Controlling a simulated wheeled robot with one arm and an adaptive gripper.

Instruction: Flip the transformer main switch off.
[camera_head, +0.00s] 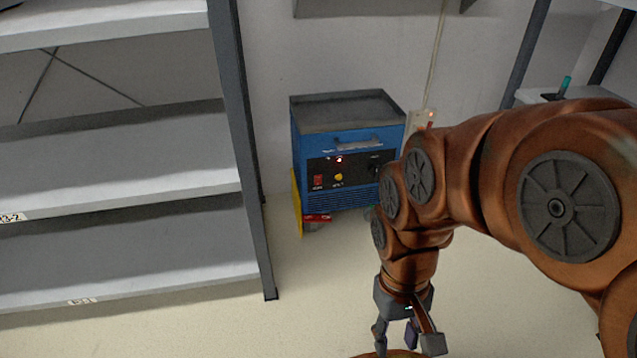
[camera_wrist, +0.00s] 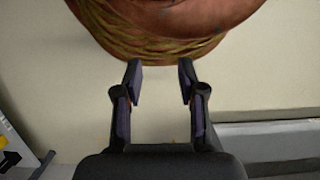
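The transformer is a blue box (camera_head: 347,150) with a grey tray-like top and a black front panel, standing low by the back wall. Its panel shows a red switch (camera_head: 318,181) at the left, a yellow knob or button (camera_head: 338,177), a lit red lamp and a dark knob at the right. The switch's position is too small to tell. My gripper (camera_head: 409,343) hangs low in front of and to the right of the transformer, apart from it. In the wrist view the fingers (camera_wrist: 160,80) are apart with nothing between them.
Grey shelves (camera_head: 130,155) with a dark upright stand to the left of the transformer. A table (camera_head: 560,96) stands at the right. The floor (camera_head: 300,270) before the transformer is clear.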

